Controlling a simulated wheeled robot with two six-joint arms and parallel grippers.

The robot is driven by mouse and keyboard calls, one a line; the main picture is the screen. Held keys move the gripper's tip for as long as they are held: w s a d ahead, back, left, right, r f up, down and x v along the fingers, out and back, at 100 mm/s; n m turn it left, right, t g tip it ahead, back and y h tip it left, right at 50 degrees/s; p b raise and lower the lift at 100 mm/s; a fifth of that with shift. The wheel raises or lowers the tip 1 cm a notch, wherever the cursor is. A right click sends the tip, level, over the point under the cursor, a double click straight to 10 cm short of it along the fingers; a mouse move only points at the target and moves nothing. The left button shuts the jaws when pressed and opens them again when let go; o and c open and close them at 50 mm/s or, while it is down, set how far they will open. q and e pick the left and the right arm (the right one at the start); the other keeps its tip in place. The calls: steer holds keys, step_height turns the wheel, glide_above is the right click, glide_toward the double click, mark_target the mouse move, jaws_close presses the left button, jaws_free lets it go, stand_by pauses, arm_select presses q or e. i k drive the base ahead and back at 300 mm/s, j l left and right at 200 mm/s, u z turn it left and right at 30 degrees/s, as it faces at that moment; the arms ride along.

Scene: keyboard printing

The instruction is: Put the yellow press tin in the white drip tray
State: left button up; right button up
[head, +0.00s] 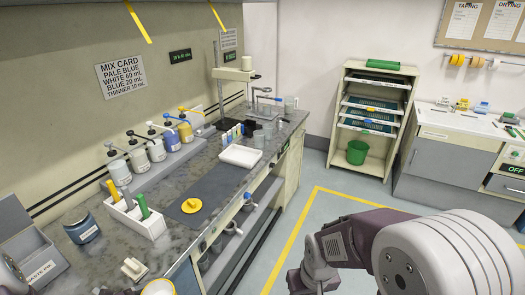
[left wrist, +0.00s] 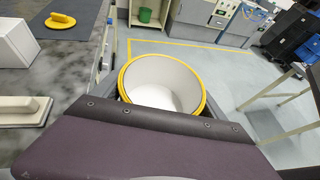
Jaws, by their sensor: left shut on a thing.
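The press tin (left wrist: 165,85), with a yellow rim and a white inside, is upright and looks empty in the left wrist view. My left gripper (left wrist: 165,95) is shut on it, with dark finger parts at both sides of the tin. The tin's rim also shows at the bottom edge of the head view (head: 158,287), beside the bench front. The white drip tray (head: 240,156) lies on the bench, farther back, and looks empty. My right arm shows at the lower right of the head view, but its gripper is out of view.
A yellow disc with a knob (head: 190,205) lies on a dark mat (head: 215,187) before the tray. A white caddy with coloured handles (head: 137,217) stands left of it. Pump bottles (head: 157,150) line the back. A white block-like tool (head: 134,268) lies near the front.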

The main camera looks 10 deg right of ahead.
mark_target(244, 160)
steer(key=i+l, duration=0.7)
steer(key=i+l+z, duration=0.1)
steer(key=i+l, duration=0.55)
steer(key=i, duration=0.25)
steer(key=i+j, duration=0.45)
steer(key=i+j+z, duration=0.05)
